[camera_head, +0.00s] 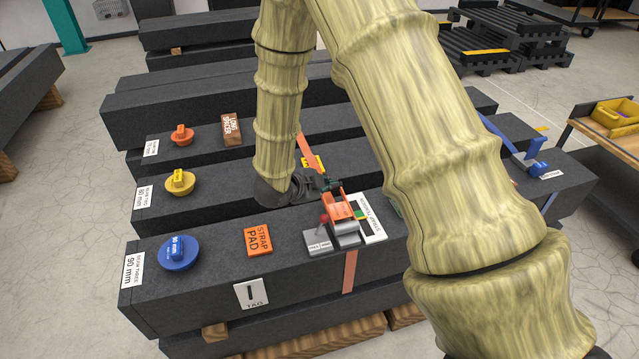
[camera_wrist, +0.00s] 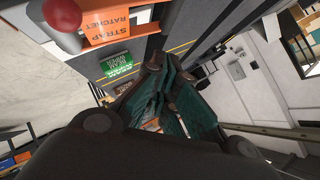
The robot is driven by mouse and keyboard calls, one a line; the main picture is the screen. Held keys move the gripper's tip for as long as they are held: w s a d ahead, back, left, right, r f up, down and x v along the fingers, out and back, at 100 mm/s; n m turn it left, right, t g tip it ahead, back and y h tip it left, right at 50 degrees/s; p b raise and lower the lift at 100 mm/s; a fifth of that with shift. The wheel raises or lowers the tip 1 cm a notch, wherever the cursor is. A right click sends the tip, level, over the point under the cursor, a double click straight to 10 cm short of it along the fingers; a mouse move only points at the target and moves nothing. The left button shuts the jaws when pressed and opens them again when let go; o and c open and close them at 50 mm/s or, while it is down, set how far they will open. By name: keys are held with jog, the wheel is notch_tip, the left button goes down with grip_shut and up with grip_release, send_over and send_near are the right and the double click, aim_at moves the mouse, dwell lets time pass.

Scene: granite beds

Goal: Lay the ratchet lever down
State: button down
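The strap ratchet (camera_head: 335,236) sits on the front granite beam, with a grey base and a raised orange part (camera_head: 340,206). A red knob (camera_head: 324,219) stands at its left side. In the wrist view, the orange "STRAP RATCHET" face (camera_wrist: 108,24) and the red knob (camera_wrist: 62,14) are at upper left. My gripper (camera_head: 329,184) is just behind and above the orange part. Its dark fingers with teal pads (camera_wrist: 164,78) appear closed together with nothing visible between them. I cannot tell whether they touch the ratchet. The lever's exact angle is unclear.
An orange strap (camera_head: 349,272) runs down the beam's front. An orange strap pad (camera_head: 258,240) and a blue 90 mm knob (camera_head: 178,252) lie left on the beam. A blue clamp-like part (camera_head: 534,155) stands at right. A cart with a yellow bin (camera_head: 614,114) is farther right.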

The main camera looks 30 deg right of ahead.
jog(key=w+d+f+p, duration=0.1)
jog(key=w+d+f, duration=0.2)
jog(key=d+f, duration=0.1)
jog(key=shift+w+f+p, duration=0.3)
jog(key=shift+w+f, duration=0.1)
jog(key=shift+f, duration=0.35)
jog(key=shift+d, duration=0.1)
jog(key=shift+w+f+b, duration=0.2)
jog(key=shift+f+b, duration=0.2)
jog(key=shift+f, duration=0.05)
jog(key=shift+w+f+b, duration=0.2)
jog(key=shift+f+b, duration=0.2)
jog(key=shift+f, duration=0.05)
jog(key=shift+r, duration=0.1)
